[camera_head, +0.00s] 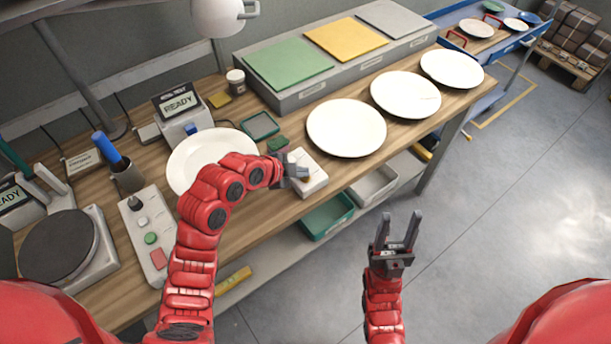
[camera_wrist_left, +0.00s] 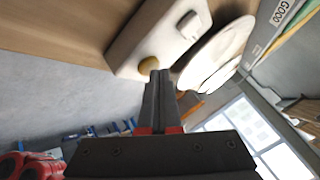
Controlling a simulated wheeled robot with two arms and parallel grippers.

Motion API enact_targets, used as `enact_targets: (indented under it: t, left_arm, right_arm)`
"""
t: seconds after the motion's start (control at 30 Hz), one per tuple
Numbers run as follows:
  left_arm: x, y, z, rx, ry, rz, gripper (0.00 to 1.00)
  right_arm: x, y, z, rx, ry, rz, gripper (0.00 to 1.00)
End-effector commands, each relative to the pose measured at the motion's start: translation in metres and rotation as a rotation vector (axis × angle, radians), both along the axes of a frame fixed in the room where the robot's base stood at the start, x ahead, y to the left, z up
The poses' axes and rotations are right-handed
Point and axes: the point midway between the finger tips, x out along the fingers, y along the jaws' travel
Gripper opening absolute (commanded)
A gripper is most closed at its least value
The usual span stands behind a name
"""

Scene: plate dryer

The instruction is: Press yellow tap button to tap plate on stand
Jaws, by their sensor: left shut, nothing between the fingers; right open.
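A white button box (camera_head: 318,184) sits on the bench near its front edge. Its yellow button (camera_head: 308,179) is partly covered by my left gripper (camera_head: 303,172) in the head view. In the left wrist view the yellow button (camera_wrist_left: 147,64) lies right by the shut fingertips of my left gripper (camera_wrist_left: 155,75); I cannot tell whether they touch it. A white plate (camera_head: 205,148) lies left of the box, partly behind my left arm; any stand under it is hidden. My right gripper (camera_head: 399,222) is open and empty over the floor in front of the bench.
Several white plates (camera_head: 346,128) lie right of the button box, before green, yellow and grey panels (camera_head: 288,63). A control box with colored buttons (camera_head: 150,232) and a round dark scale (camera_head: 58,243) are at left.

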Motion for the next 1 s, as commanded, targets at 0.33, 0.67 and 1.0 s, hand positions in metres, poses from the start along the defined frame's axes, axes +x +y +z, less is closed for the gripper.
enact_targets:
  t: [0.33, 0.67, 1.0]
  left_arm:
    - [0.0, 0.0, -0.004, 0.001, 0.001, 0.001, 0.0]
    - [0.0, 0.0, -0.003, 0.001, 0.001, 0.0, 0.0]
    - [0.0, 0.0, 0.013, 0.0, -0.001, 0.001, 0.0]
  right_arm:
    - [0.0, 0.0, -0.005, 0.0, 0.0, 0.0, 0.5]
    - [0.0, 0.0, -0.004, 0.0, 0.0, 0.0, 0.5]
    - [0.0, 0.0, -0.003, 0.0, 0.0, 0.0, 0.5]
